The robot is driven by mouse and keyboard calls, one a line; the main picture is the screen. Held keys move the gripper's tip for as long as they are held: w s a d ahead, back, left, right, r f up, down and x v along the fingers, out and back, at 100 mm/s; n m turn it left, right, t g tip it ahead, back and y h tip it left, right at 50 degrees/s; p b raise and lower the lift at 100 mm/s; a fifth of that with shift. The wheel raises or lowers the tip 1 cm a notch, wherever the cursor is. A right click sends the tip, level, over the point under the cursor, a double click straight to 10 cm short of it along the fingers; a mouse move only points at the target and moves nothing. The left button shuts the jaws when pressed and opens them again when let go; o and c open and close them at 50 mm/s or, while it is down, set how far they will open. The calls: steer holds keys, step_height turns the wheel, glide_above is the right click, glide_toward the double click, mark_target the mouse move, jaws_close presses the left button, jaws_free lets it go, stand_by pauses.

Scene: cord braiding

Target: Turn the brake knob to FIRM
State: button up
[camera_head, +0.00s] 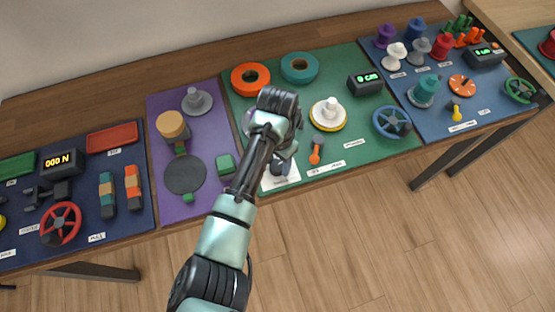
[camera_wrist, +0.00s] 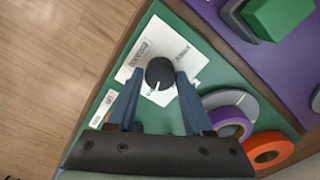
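The black brake knob (camera_wrist: 160,71) sits on a white card (camera_wrist: 196,64) in the wrist view, its white pointer line toward the lower edge of that picture. The small print on the card is too blurred to read. My gripper (camera_wrist: 159,75) is open, with one blue finger on each side of the knob and a gap visible on the left. I cannot tell whether the fingers are level with the knob or above it. In the head view my arm covers most of this spot; part of the white card (camera_head: 267,183) shows beside it.
On the green mat (camera_head: 370,139) stand an orange ring (camera_head: 250,77), a teal ring (camera_head: 299,67), a white and yellow spool (camera_head: 328,113), an orange-tipped lever (camera_head: 315,154), a blue handwheel (camera_head: 392,123) and a display (camera_head: 365,83). A green block (camera_head: 226,164) lies left on the purple mat.

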jaws_close()
steer(key=shift+n+p, duration=0.3)
steer(key=shift+n, duration=0.1)
steer(key=shift+d+r+n+p, duration=0.1)
steer(key=shift+r+n+p, duration=0.05)
steer(key=shift+n+p, duration=0.7)
steer(key=n+p, duration=0.1)
steer(key=n, duration=0.3)
steer(key=shift+p, duration=0.4)
steer(key=n+p, duration=0.1)
steer(key=n, duration=0.3)
steer(key=shift+n+p, duration=0.55)
steer(key=shift+n, duration=1)
steer(key=shift+a, duration=0.2)
